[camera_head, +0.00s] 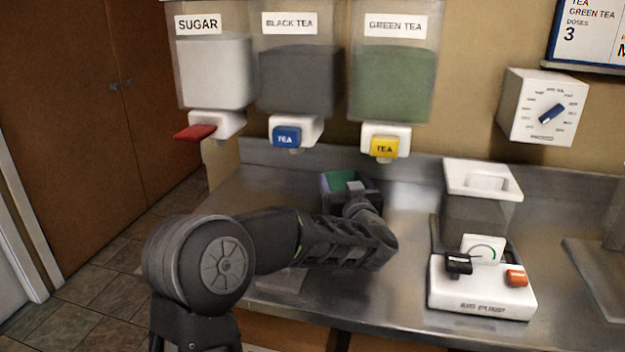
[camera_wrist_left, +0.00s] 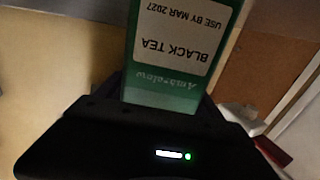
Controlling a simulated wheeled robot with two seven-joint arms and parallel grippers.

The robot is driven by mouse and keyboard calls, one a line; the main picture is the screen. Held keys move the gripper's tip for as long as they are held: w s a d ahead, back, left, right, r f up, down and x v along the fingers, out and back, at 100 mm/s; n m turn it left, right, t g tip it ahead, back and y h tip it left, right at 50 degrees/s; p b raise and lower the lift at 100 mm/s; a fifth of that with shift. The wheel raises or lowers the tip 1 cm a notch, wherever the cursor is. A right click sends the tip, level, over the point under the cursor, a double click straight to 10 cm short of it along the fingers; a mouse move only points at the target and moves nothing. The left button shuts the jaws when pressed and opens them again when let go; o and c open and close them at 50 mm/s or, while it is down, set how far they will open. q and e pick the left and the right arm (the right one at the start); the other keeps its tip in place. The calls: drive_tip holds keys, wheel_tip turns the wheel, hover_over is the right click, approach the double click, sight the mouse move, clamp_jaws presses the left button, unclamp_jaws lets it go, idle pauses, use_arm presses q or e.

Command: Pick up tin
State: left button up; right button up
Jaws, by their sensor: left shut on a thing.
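The tin (camera_wrist_left: 172,50) is green with a white label that reads BLACK TEA, use by Mar 2027, upside down in the left wrist view. In the head view its green part (camera_head: 338,180) shows just beyond the arm, at the back of the steel counter. My left gripper (camera_head: 352,190) is shut on the tin; its dark body hides much of it. I cannot tell whether the tin touches the counter. My right gripper is not in view.
Wall dispensers for sugar (camera_head: 216,75), black tea (camera_head: 299,80) and green tea (camera_head: 393,85) hang above the steel counter (camera_head: 400,300). A dial box (camera_head: 543,108) is on the wall.

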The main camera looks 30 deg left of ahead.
use_arm(q)
drive_tip(key=w+d, duration=0.2)
drive_tip(key=d, duration=0.4)
drive_tip(key=shift+w+d, duration=0.15)
drive_tip(key=shift+d, duration=0.1)
idle(0.3)
